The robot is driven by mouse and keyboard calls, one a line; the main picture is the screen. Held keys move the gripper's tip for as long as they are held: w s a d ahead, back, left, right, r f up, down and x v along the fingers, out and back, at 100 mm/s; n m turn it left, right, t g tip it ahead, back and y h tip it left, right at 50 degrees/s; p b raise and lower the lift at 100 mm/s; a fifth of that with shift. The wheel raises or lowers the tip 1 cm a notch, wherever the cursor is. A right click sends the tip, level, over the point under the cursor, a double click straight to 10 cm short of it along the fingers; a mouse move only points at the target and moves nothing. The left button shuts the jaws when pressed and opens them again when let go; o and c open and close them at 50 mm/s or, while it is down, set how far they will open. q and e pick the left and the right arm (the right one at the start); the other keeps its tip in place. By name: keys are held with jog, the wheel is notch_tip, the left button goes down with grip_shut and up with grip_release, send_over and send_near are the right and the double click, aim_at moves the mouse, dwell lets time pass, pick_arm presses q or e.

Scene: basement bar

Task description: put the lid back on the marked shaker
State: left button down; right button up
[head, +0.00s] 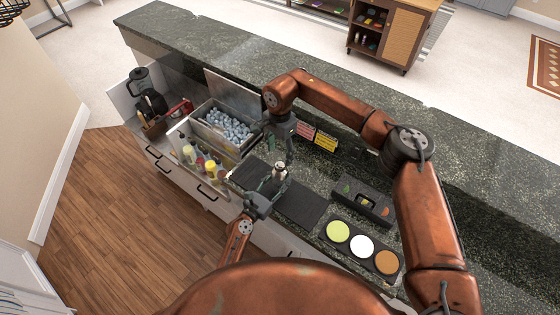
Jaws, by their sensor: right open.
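A small silver shaker (279,172) stands on the dark bar mat in the middle of the counter. My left gripper (270,187) is at the shaker's near side, with its fingers close around the lower part. Whether they press on it I cannot tell. My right gripper (281,148) is open and points down just above and behind the shaker's top. I cannot make out a separate lid or the mark at this size.
The dark mat (303,208) runs along the counter. An ice bin (225,130) and a bottle rack (205,168) are to the left. A dark caddy (362,202) and a tray with three coloured discs (361,246) are at right. Two small signs (325,141) stand behind.

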notch_tip(320, 180, up, 4)
jog(key=shift+f, duration=0.15)
pick_arm(q)
jog(key=c, duration=1)
grip_release()
jog(key=v, duration=1.2)
jog(key=shift+w, duration=0.1)
